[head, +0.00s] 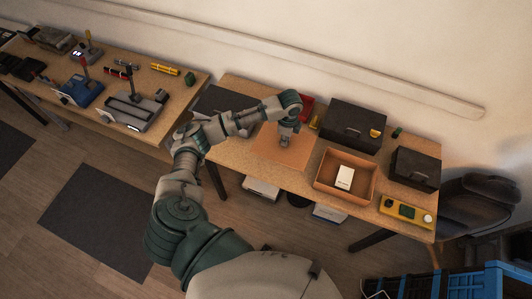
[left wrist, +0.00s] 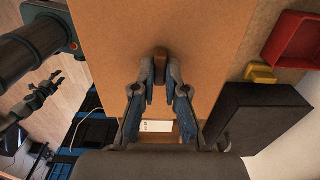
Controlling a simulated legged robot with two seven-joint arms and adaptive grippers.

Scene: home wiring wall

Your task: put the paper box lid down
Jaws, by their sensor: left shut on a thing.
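The paper box lid, a flat tan panel (head: 268,152), is left of the open paper box (head: 322,186) in the head view. My left gripper (head: 284,141) is over the lid. In the left wrist view its fingers (left wrist: 160,80) are shut on the lid's small brown knob (left wrist: 160,55), and the lid (left wrist: 205,35) fills the middle. I cannot tell whether the lid touches the table. A white paper item (head: 345,177) stands in the box. My right gripper (left wrist: 48,88) shows small at the left of the left wrist view, its fingers apart, away from the lid.
A large black box (head: 350,125) and a red tray (head: 306,106) stand behind the lid. A smaller black box (head: 415,168) and a yellow strip (head: 402,209) are at the right end. A dark mat (head: 222,101) lies to the left.

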